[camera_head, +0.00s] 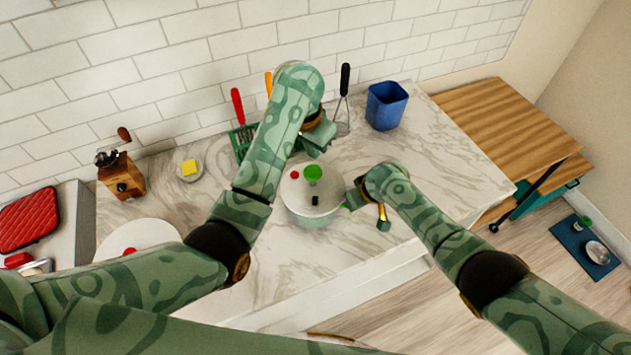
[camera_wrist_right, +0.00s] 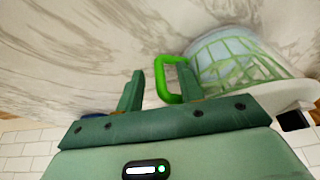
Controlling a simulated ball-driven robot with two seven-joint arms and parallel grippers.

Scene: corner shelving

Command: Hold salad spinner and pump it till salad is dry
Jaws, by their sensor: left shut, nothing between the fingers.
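The salad spinner (camera_head: 300,203) stands on the marble counter, with a white lid, a green pump knob (camera_head: 313,173), a red button and a black part on top. My left gripper (camera_head: 318,147) is shut and empty, just beyond the knob and apart from it. My right gripper (camera_head: 352,199) is at the spinner's right side. In the right wrist view, the spinner's green handle (camera_wrist_right: 161,82) has its near bar between the open fingers (camera_wrist_right: 158,92), with a gap to the left finger. The spinner's green basket (camera_wrist_right: 235,62) shows through its clear bowl. Salad inside cannot be made out.
A blue container (camera_head: 387,106) stands at the back right. A green rack (camera_head: 240,140) with utensils is behind my left arm. A wooden grinder (camera_head: 121,178), a small dish with a yellow block (camera_head: 189,168) and a white plate (camera_head: 140,234) are at left.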

